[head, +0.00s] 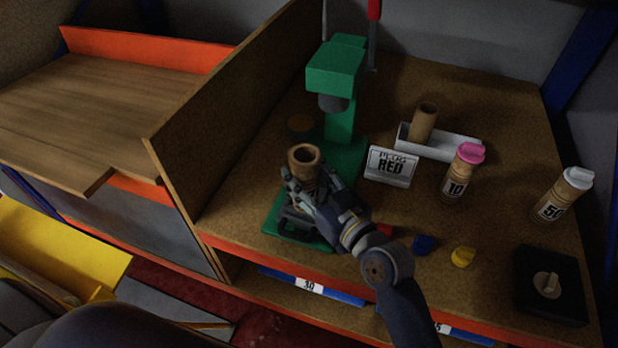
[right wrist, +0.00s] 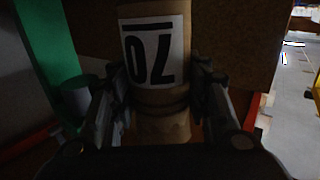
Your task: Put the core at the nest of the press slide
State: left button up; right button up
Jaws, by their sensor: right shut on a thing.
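The core (head: 304,160), a brown cardboard tube with an open top, is held roughly upright in my right gripper (head: 308,192). In the right wrist view the core (right wrist: 150,100) stands between the two fingers, with a white label reading 70 upside down. The green press (head: 335,75) stands behind it. The press slide (head: 272,222), a green plate with a dark fitting, lies at the front, below the gripper. The nest and the core's lower end are hidden behind the gripper, so I cannot tell whether they touch. My left gripper is not in view.
A "PLUG RED" sign (head: 391,167), a tube in a white holder (head: 465,148), and capped tubes with pink (head: 471,153) and white (head: 578,178) tops stand right. Red, blue (head: 424,244) and yellow (head: 463,257) plugs lie near the front edge. A wooden partition (head: 225,130) stands left.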

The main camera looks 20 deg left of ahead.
jog(key=shift+w+f, duration=0.15)
jog(key=shift+w, duration=1.1)
jog(key=shift+f, duration=1.75)
jog(key=shift+s+f+b, duration=0.1)
jog(key=shift+b, duration=0.2)
jog(key=o, duration=1.1)
